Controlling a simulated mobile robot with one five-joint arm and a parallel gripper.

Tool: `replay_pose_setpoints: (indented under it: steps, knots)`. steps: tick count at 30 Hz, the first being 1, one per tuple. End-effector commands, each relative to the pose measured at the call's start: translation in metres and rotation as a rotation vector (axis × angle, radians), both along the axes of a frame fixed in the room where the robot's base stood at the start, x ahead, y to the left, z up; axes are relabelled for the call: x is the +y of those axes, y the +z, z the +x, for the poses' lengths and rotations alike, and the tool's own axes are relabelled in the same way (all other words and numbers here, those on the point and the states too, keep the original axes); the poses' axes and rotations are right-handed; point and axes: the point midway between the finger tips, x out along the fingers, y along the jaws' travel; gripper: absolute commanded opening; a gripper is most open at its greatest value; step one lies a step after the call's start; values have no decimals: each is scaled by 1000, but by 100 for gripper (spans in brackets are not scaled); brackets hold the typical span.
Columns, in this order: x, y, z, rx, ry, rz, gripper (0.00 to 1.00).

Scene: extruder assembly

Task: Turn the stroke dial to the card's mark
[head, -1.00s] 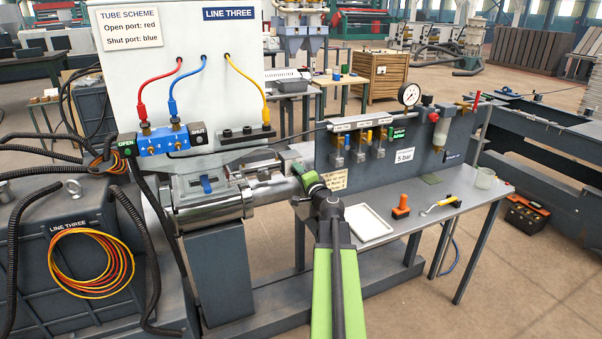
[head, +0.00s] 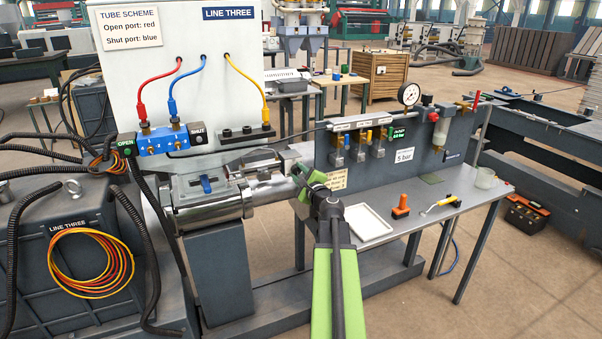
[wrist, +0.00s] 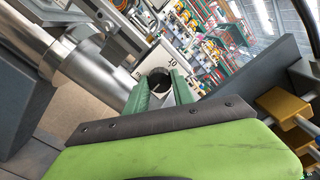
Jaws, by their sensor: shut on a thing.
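My gripper (head: 306,178) is at the right end of a silver cylinder (head: 272,192) on the machine. In the wrist view its two green fingers (wrist: 160,90) are shut on a small round part with a dark face (wrist: 157,78), which looks like the stroke dial. A pale plate with black scale numbers (wrist: 166,60) shows just behind it. In the head view my gripper hides the dial, and its pointer cannot be made out. A cream card (head: 334,180) with small print is on the panel just right of my gripper; its text is too small to read.
A grey bench carries a white tray (head: 368,223), an orange-handled tool (head: 401,207) and a yellow-handled tool (head: 440,204). The upright valve panel (head: 405,140) with a gauge (head: 409,95) stands close behind my gripper. Brass fittings (wrist: 285,108) are near at the right of the wrist view.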

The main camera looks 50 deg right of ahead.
Motion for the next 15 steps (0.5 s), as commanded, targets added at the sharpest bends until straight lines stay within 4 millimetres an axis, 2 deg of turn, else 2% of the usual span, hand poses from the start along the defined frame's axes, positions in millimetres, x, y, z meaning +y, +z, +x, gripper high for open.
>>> replay_pose_setpoints:
  steps: [15]
  knots:
    - [-1, -2, -3, -28, -4, 75, 0]
